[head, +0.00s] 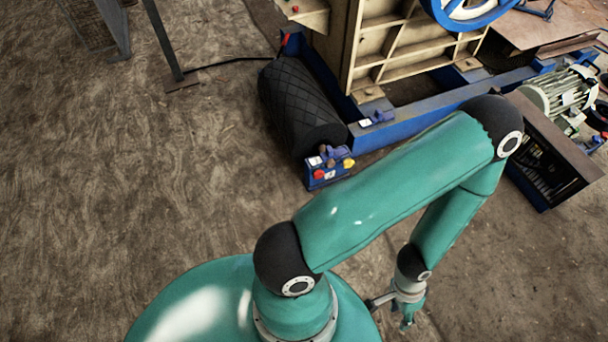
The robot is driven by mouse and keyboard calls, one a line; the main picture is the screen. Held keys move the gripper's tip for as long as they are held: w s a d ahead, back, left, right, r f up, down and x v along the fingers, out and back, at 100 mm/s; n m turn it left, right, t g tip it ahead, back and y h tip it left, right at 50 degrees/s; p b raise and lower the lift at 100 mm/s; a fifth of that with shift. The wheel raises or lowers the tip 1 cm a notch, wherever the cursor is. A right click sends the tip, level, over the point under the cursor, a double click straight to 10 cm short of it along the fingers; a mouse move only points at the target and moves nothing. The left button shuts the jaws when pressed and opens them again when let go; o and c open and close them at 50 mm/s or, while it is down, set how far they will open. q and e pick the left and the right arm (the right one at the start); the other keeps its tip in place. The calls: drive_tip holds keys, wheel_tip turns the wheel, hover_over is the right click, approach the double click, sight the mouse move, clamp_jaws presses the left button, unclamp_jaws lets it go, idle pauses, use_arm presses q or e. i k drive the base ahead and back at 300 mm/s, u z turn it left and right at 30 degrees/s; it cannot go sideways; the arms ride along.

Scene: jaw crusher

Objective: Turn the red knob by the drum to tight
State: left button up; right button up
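The black drum (297,108) with a diamond-patterned surface lies at the foot of the machine, near the picture's middle. A small red knob (319,174) sits on a blue bracket (328,176) at the drum's near end. Its setting is too small to read. My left arm reaches across the picture and bends back down. My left gripper (407,314) is low in the picture, below and right of the red knob and well apart from it. It is small and partly hidden, so its opening cannot be told. My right gripper is not in view.
A yellow part (348,163) is beside the red knob on the bracket. A beige ribbed machine body (400,40) with a blue wheel (468,12) stands behind the drum. A motor (560,92) is at the right. The brown floor (130,180) to the left is mostly clear.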

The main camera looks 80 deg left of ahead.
sight(318, 174)
drive_tip(key=z, duration=0.1)
drive_tip(key=i, duration=0.2)
drive_tip(key=u, duration=2.85)
drive_tip(key=i, duration=0.6)
drive_tip(key=z, duration=0.15)
drive_tip(key=k, duration=0.55)
drive_tip(key=u, duration=0.2)
drive_tip(key=i, duration=0.55)
drive_tip(key=z, duration=0.25)
drive_tip(key=k, duration=0.4)
drive_tip(key=u, duration=0.15)
